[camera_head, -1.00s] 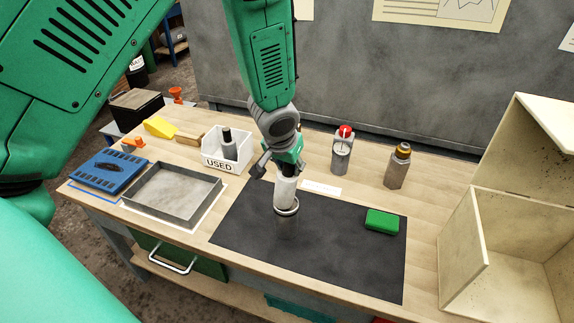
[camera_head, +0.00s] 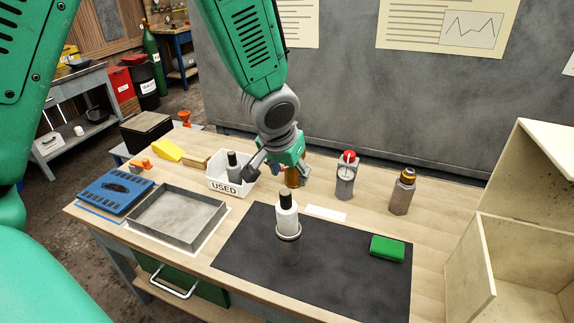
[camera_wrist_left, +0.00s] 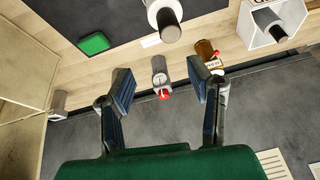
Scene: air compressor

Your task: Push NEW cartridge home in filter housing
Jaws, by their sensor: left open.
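The new cartridge (camera_head: 287,216), white with a dark top stub, stands upright in the mouth of the grey filter housing (camera_head: 289,248) on the black mat. Much of its white body shows above the housing's rim. My right gripper is not in view.
An amber bottle (camera_head: 294,178) stands behind my left gripper. The white USED bin (camera_head: 224,187) holds a dark-topped cartridge. A metal tray (camera_head: 178,217) is left.

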